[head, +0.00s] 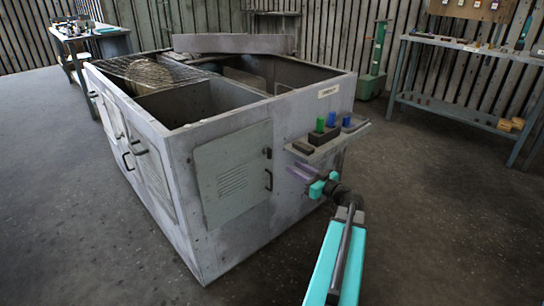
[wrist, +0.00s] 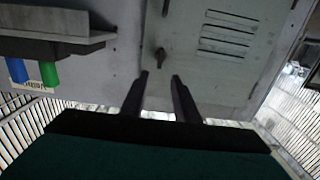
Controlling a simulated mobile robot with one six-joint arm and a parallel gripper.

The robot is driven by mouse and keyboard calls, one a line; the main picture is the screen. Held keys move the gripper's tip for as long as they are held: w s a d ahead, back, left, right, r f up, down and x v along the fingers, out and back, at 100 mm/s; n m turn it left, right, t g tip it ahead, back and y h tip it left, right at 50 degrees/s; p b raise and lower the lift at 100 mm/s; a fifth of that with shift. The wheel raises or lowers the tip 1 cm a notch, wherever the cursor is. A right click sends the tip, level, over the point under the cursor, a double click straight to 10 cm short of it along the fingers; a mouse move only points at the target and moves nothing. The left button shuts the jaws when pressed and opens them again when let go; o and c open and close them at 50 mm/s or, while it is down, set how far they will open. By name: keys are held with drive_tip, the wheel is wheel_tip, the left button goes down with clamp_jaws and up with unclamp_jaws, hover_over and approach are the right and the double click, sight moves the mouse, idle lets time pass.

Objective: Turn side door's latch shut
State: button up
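The side door (head: 230,180) is a grey louvred panel on the near end of the housing, and it looks closed against its frame. The small dark latch (head: 267,152) is at the door's right edge, above a dark handle. In the wrist view, which is upside down, the latch (wrist: 160,58) stands just beyond my fingertips, with a short tab. My gripper (wrist: 160,75) is open, its two dark fingers apart with nothing between them. In the head view my gripper (head: 298,172) is right of the door, below the shelf. Contact with the latch is not visible.
A small shelf (head: 325,148) with green and blue items juts from the housing (head: 190,135) just above my gripper; it also shows at upper left in the wrist view (wrist: 60,45). A workbench (head: 470,100) stands at right. The floor around is clear.

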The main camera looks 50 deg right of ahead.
sight(271, 154)
drive_tip(key=w, duration=0.9)
drive_tip(key=w+d+b, duration=0.1)
drive_tip(key=w, duration=0.3)
drive_tip(key=shift+w, duration=0.15)
clamp_jaws()
drive_tip(key=shift+a, duration=0.25)
drive_tip(key=shift+d, duration=0.1)
